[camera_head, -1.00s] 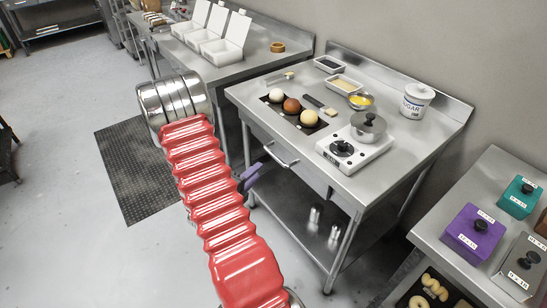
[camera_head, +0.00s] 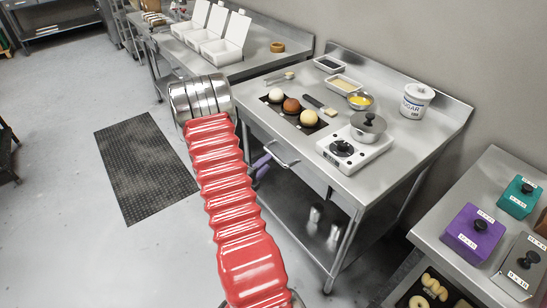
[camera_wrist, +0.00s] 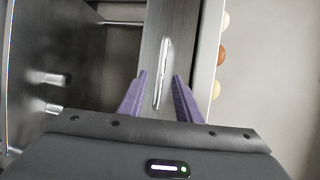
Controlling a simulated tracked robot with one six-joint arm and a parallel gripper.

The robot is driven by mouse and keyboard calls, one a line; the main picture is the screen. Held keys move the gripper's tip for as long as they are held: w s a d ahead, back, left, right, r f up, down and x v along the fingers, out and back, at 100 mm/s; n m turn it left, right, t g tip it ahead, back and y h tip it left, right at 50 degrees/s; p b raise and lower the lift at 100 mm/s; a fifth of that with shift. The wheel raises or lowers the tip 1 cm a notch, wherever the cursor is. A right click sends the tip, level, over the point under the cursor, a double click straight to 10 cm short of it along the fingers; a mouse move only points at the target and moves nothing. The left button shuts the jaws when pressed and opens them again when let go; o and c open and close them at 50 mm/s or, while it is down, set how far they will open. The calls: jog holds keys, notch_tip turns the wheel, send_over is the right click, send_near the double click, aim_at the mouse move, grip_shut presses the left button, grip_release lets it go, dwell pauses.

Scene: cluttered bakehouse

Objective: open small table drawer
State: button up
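The small steel table (camera_head: 413,140) stands in the middle right of the head view. Its drawer front sits under the top, with a light bar handle (camera_head: 281,155); the drawer looks shut. In the wrist view the handle (camera_wrist: 162,72) runs lengthwise on the drawer front (camera_wrist: 150,40). My gripper (camera_wrist: 162,82) has two purple fingers, spread apart, one on each side of the handle's near end. I cannot tell whether they touch it. In the head view the gripper (camera_head: 262,164) shows small beside my red arm, just left of the handle.
The tabletop holds three round balls (camera_head: 291,106), a scale with a pot (camera_head: 368,126) and a sugar tub (camera_head: 416,101). A side table with a purple box (camera_head: 474,233) stands right. Floor with a dark mat (camera_head: 146,165) is open at left.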

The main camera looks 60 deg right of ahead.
aim_at(274, 155)
jog(key=x, duration=0.7)
jog(key=shift+c, duration=0.7)
grip_shut()
jog(key=shift+a+f, duration=0.1)
jog(key=shift+a, duration=0.05)
